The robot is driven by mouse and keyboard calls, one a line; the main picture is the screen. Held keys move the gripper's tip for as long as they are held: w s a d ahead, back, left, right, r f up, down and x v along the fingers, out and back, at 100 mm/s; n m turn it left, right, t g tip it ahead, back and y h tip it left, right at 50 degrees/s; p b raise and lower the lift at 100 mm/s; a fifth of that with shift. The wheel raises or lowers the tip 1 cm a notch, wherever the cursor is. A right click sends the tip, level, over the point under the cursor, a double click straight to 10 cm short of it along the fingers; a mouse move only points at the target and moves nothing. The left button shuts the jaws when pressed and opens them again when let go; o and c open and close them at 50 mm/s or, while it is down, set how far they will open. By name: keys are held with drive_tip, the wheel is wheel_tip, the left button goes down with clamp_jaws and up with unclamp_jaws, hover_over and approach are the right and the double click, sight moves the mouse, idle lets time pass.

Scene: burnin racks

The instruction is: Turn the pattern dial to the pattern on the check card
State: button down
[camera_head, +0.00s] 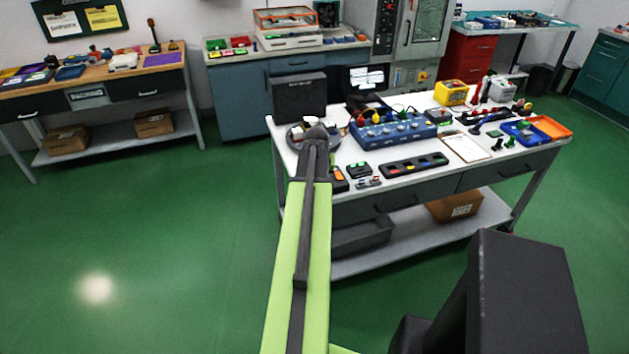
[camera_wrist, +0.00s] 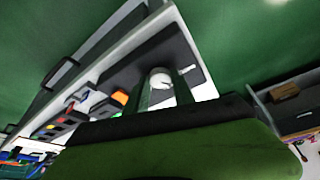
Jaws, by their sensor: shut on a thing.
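The pattern dial is a pale round knob (camera_wrist: 160,77) on a dark panel (camera_wrist: 135,70) near the table edge in the wrist view. My gripper (camera_wrist: 158,97) has one dark finger on each side of the knob and is shut on it. A small white label (camera_wrist: 190,70) lies on the panel beside the right finger. In the head view my arm's end reaches the left end of the white table and hides the dial. I cannot tell for sure which paper is the check card. A white sheet on a clipboard (camera_head: 467,147) lies to the right, its marks unreadable.
The white table (camera_head: 295,160) also holds a black box (camera_head: 298,97), a blue unit with knobs (camera_head: 393,130), a dark strip with coloured buttons (camera_head: 413,165), a yellow box (camera_head: 451,92) and an orange tray (camera_head: 552,127). Green floor is clear to the left.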

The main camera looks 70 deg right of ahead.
drive_tip(key=shift+s+d+n+t+y, duration=0.2)
drive_tip(key=shift+n+t, duration=0.15)
drive_tip(key=shift+n, duration=0.7)
drive_tip(key=shift+s+d+n+t+y, duration=0.1)
drive_tip(key=shift+n+t+y, duration=0.2)
drive_tip(key=shift+n, duration=0.75)
drive_tip(key=c, duration=1.1)
unclamp_jaws()
drive_tip(key=shift+o, duration=0.2)
drive_tip(key=shift+w+a, duration=0.1)
drive_tip(key=shift+r, duration=0.2)
drive_tip(key=p+v, duration=1.6)
drive_tip(key=v, duration=0.1)
